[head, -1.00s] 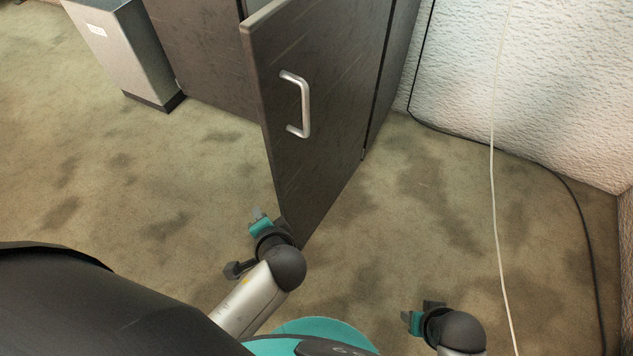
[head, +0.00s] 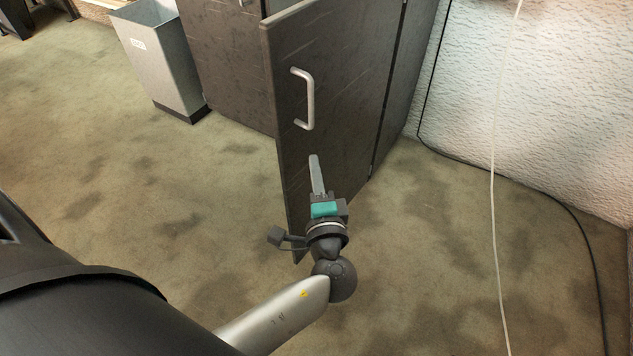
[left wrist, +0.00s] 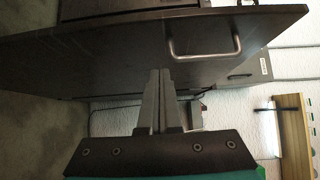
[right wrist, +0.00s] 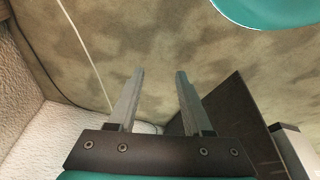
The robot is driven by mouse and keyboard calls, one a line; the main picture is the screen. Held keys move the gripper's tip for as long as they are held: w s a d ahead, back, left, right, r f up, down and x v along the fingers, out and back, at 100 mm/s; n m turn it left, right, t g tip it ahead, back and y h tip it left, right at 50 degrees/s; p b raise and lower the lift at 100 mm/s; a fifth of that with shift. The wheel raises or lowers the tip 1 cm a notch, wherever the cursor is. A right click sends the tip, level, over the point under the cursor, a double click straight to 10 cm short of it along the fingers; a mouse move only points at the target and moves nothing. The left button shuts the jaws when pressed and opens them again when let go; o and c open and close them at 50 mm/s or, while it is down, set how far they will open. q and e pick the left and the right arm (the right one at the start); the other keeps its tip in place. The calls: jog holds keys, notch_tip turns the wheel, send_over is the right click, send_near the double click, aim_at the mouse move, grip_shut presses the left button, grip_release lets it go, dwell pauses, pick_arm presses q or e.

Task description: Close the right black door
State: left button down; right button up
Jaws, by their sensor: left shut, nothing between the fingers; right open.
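The right black door (head: 345,75) stands open in the head view, swung out from the dark cabinet, with a silver bar handle (head: 308,98) on the face toward me. The door and its handle also show in the left wrist view (left wrist: 110,50). My left gripper (head: 315,160) is shut and empty, in front of the door's face and below the handle; whether it touches the door I cannot tell. In the right wrist view my right gripper (right wrist: 155,85) is open and empty over the carpet, with a dark panel (right wrist: 235,110) beyond it on the right. It is outside the head view.
A grey bin (head: 165,60) stands on the carpet left of the cabinet (head: 225,60). A white textured wall (head: 550,110) is on the right, with a white cord (head: 493,200) and a black cable (head: 575,215) nearby. The carpet left of the door is clear.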

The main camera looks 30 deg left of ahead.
aim_at(294, 131)
pick_arm(q)
jog(key=w+a, duration=0.2)
jog(key=w+a+b, duration=0.1)
jog(key=w+a, duration=0.1)
jog(key=a, duration=0.1)
jog(key=shift+w+a, duration=0.15)
jog(key=shift+a, duration=0.2)
jog(key=shift+w+a, duration=0.1)
jog(key=shift+a, duration=0.4)
pick_arm(e)
jog(key=shift+w+r, duration=0.15)
jog(key=shift+r, duration=0.55)
jog(key=shift+w+r, duration=0.1)
jog(key=shift+r, duration=0.55)
